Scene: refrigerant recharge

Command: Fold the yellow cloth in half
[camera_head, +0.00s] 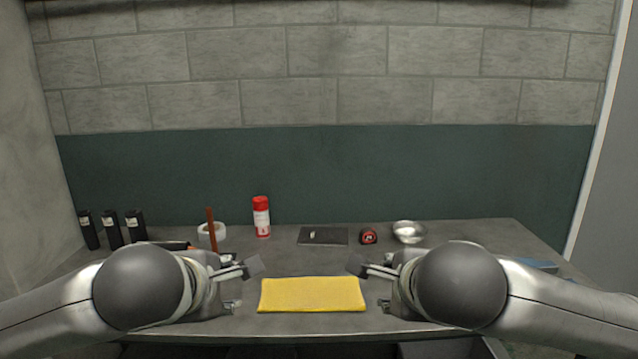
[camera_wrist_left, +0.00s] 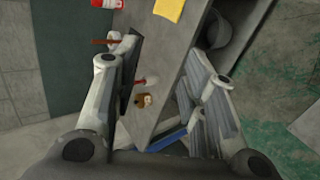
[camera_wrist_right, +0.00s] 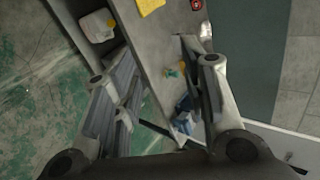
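The yellow cloth (camera_head: 312,294) lies flat as a wide rectangle near the front edge of the grey table, between my two grippers. Part of the cloth shows at the top of the left wrist view (camera_wrist_left: 168,9) and of the right wrist view (camera_wrist_right: 150,6). My left gripper (camera_head: 243,286) is open and empty just left of the cloth. My right gripper (camera_head: 371,285) is open and empty just right of it. Neither gripper visibly touches the cloth. I cannot tell how many layers the cloth has.
Along the table's back stand several black bottles (camera_head: 112,229), a white roll (camera_head: 211,231), a red-and-white can (camera_head: 261,217), a dark flat plate (camera_head: 323,235), a red tape measure (camera_head: 368,236) and a metal bowl (camera_head: 408,231). A blue item (camera_head: 538,265) lies at right. The wall rises behind.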

